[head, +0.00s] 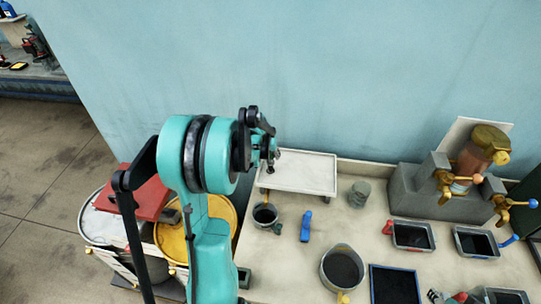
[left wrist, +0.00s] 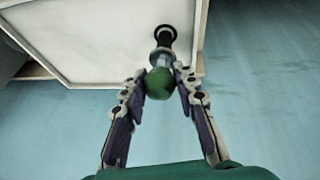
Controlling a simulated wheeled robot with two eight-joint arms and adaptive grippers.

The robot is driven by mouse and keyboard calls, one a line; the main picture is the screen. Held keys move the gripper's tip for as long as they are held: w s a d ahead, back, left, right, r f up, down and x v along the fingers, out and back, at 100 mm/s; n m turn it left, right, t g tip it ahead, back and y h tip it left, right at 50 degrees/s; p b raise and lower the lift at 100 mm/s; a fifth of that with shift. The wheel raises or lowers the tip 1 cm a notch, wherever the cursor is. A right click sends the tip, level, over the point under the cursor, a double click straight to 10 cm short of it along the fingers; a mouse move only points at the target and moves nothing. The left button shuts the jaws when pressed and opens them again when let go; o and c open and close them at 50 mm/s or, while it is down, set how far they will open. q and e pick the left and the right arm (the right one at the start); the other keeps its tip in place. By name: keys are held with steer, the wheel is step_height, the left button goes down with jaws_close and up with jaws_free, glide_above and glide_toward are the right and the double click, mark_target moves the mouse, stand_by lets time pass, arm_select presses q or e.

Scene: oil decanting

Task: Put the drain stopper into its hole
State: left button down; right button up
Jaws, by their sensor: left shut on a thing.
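The drain stopper shows in the left wrist view as a green ball knob (left wrist: 159,84) with a short metallic shaft. My left gripper (left wrist: 160,88) is shut on the knob. In the head view this gripper (head: 272,150) is over the left back part of the white tray (head: 310,176). In the left wrist view a dark round ring (left wrist: 165,36) lies at the shaft's far end, against the pale tray surface (left wrist: 100,40). I cannot tell whether it is the hole's rim or part of the stopper, nor whether the shaft is inside. My right gripper is not in view.
A grey cup (head: 360,193) stands right of the tray. A dark-filled pot (head: 265,214) and a blue tool (head: 306,226) are in front of it. A larger pot (head: 342,268) stands nearer. The blue wall (head: 330,80) rises behind.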

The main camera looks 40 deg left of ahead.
mark_target(270, 163)
arm_select(q)
steer(key=shift+f+b, duration=2)
steer(key=shift+f, duration=0.4)
steer(key=c, duration=1.1)
jaws_free()
steer(key=shift+r, duration=0.1)
steer(key=v, duration=1.2)
